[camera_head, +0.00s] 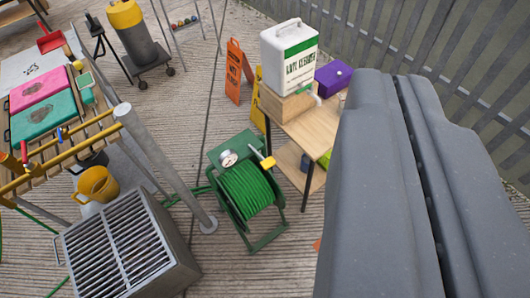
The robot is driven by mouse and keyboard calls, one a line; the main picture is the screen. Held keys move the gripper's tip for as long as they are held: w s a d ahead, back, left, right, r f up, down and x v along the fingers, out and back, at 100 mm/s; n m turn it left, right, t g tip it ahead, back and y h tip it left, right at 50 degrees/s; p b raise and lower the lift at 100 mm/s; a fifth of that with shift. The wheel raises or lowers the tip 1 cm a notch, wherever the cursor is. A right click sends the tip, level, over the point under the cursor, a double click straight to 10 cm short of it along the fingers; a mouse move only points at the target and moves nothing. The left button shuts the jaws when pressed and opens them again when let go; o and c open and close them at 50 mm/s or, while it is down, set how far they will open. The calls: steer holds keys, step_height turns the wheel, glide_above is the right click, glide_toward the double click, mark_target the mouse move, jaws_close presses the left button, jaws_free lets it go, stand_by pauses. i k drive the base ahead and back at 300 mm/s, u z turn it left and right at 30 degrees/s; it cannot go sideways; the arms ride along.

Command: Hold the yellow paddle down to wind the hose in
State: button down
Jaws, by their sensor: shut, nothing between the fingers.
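The green hose reel (283,205) stands on the plank floor near the middle of the view. A green hose (245,188) is wound on its drum. A small yellow paddle (267,163) sticks out at the reel's upper right, beside a round white dial (228,158). My gripper (396,78) fills the right side of the view, large and close. Its two grey fingers are shut together with only a thin dark seam between them. In the picture it lies to the right of the paddle, apart from it, and hides part of the floor and fence.
A wooden table (318,122) with a white canister (289,55) and purple box (333,78) stands right of the reel. A metal post (165,165) and grated grey box (125,245) stand left. An orange sign (238,75) stands behind. Floor below the reel looks clear.

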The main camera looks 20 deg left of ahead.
mark_target(269, 162)
steer(key=i, duration=0.9)
steer(key=z, duration=0.05)
